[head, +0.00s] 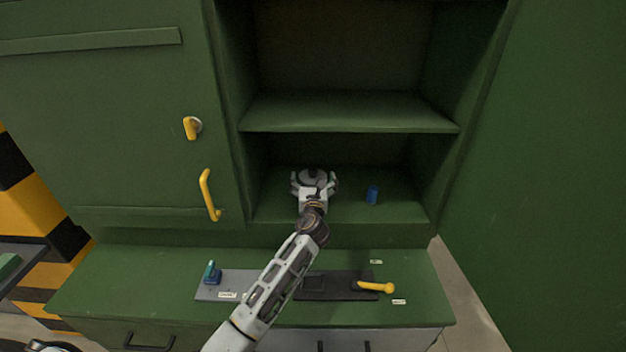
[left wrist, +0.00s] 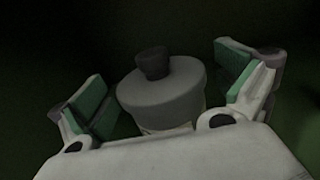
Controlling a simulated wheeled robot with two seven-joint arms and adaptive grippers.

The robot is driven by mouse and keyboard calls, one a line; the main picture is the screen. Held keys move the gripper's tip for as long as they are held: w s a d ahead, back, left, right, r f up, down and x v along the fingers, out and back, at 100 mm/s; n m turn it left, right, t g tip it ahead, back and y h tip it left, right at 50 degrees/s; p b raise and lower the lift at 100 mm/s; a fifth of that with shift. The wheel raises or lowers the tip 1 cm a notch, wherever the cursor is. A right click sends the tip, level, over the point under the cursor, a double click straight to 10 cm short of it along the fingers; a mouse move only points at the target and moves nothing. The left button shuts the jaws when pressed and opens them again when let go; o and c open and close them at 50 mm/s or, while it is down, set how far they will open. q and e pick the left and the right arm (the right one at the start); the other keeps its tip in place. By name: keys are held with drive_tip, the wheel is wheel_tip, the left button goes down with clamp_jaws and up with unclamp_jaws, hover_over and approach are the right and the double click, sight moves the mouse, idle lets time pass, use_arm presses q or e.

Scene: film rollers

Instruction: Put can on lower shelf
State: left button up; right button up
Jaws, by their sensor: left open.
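A can (head: 313,174) with a round grey top and a dark cap stands in the lower compartment of the green cabinet, over the lower shelf (head: 405,211). The left wrist view shows its wide grey lid and dark knob (left wrist: 160,95) from above; its lower body and base are mostly hidden. My left gripper (head: 314,184) reaches into this compartment and is open. In the left wrist view its green-padded fingers (left wrist: 165,90) stand on both sides of the can, with gaps visible.
A small blue cylinder (head: 372,194) stands to the right on the lower shelf. An upper shelf (head: 350,112) lies above my gripper. The workbench (head: 120,285) in front holds a blue-green item (head: 212,273) and a yellow-handled tool (head: 376,287). Yellow door handles (head: 208,195) project at left.

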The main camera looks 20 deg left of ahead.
use_arm(q)
drive_tip(key=v, duration=1.1)
drive_tip(key=shift+s+b, duration=0.3)
idle(0.6)
